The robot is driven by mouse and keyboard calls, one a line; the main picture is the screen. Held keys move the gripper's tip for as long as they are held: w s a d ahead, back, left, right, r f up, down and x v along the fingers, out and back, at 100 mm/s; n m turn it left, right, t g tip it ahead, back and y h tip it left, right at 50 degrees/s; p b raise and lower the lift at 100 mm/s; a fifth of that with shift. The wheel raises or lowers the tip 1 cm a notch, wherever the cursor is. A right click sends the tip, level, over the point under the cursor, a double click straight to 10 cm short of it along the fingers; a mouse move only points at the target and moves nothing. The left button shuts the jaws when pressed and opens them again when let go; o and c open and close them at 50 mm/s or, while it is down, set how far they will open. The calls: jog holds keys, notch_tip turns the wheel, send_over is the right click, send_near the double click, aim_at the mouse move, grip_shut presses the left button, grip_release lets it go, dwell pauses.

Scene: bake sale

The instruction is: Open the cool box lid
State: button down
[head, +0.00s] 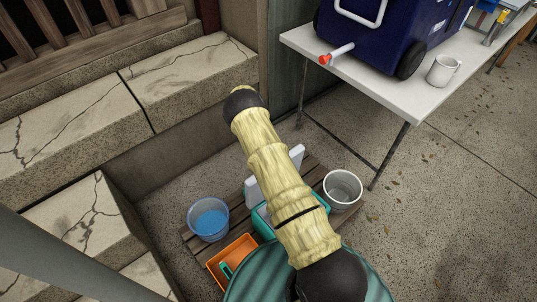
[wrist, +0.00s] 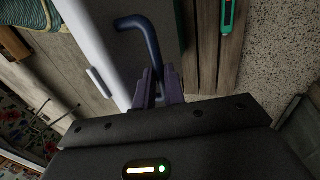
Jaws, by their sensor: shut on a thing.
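The teal cool box (head: 262,217) stands on a wooden pallet in the head view, partly hidden behind my arm. Its white lid (head: 252,192) shows on both sides of the arm and looks raised and tilted up from the box. In the wrist view the white lid (wrist: 105,45) fills the upper left middle, with a dark blue bent handle (wrist: 137,23) in front of it. My gripper (wrist: 157,82) is shut on this handle, whose lower end runs between the purple fingers. In the head view my gripper is hidden by the arm.
On the pallet (head: 190,243) are a blue bucket (head: 208,217), an orange tray (head: 232,252) and a grey bucket (head: 342,188), close around the cool box. A table (head: 395,98) at upper right holds a dark blue wheeled box (head: 375,45) and a white mug (head: 443,70). Stone steps (head: 75,115) rise at left.

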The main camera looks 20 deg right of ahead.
jog(key=shift+s+a+f, duration=0.15)
jog(key=shift+s+f, duration=0.15)
jog(key=shift+f, duration=0.1)
jog(key=c, duration=1.5)
grip_release()
jog(key=shift+w+r, duration=0.1)
jog(key=shift+r, duration=0.05)
jog(key=p+v, duration=0.3)
jog(key=v, duration=1.4)
jog(key=shift+w+r, duration=0.15)
jog(key=shift+w, duration=0.05)
